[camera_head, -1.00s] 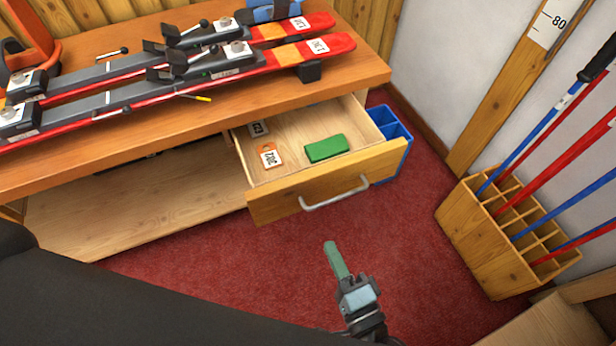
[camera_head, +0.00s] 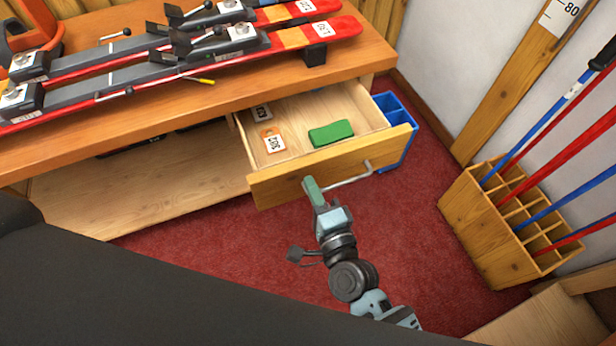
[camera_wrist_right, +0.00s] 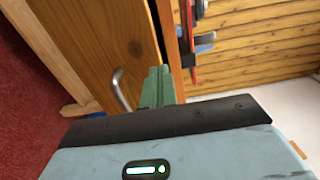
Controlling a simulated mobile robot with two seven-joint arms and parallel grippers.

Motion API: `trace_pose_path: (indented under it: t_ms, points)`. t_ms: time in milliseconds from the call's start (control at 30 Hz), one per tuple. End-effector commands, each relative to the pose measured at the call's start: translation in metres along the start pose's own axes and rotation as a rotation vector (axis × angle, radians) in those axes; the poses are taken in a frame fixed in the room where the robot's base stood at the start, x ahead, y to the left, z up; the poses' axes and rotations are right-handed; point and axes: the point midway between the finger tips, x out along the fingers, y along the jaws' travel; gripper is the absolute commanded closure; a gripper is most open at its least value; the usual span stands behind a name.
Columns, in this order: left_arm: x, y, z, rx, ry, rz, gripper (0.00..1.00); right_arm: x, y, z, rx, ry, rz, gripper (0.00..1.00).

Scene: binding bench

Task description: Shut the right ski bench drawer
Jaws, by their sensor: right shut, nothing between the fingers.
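The right ski bench drawer (camera_head: 280,183) is pulled out from under the bench top, with its inside showing. It holds a green block (camera_head: 331,133) and two numbered tags, one orange (camera_head: 273,140). A curved metal handle (camera_head: 350,179) is on its front. My right gripper (camera_head: 310,184) is shut and empty, its green fingertips at the drawer front just left of the handle; I cannot tell whether they touch it. In the right wrist view the fingers (camera_wrist_right: 157,85) point at the wooden front, beside the handle (camera_wrist_right: 121,90). My left gripper is not in view.
Skis with bindings (camera_head: 230,48) lie on the bench top (camera_head: 110,110). A blue crate (camera_head: 399,118) stands on the floor right of the drawer. A wooden rack (camera_head: 480,222) with ski poles stands farther right. Red carpet (camera_head: 220,245) is clear before the drawer.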

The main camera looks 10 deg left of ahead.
Motion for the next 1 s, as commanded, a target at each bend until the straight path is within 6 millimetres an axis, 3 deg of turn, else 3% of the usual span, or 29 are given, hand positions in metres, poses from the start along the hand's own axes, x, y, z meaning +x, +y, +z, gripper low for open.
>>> trace_pose_path:
  t_ms: [100,300,1000]
  points:
    - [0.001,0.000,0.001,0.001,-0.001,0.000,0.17,0.015,0.000,0.000,0.000,0.000,-0.001,1.00]
    - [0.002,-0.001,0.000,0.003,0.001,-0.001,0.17,0.025,0.000,0.000,-0.001,0.000,-0.001,1.00]
    - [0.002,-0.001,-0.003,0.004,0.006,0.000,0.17,0.022,0.000,0.000,-0.001,0.000,0.000,1.00]
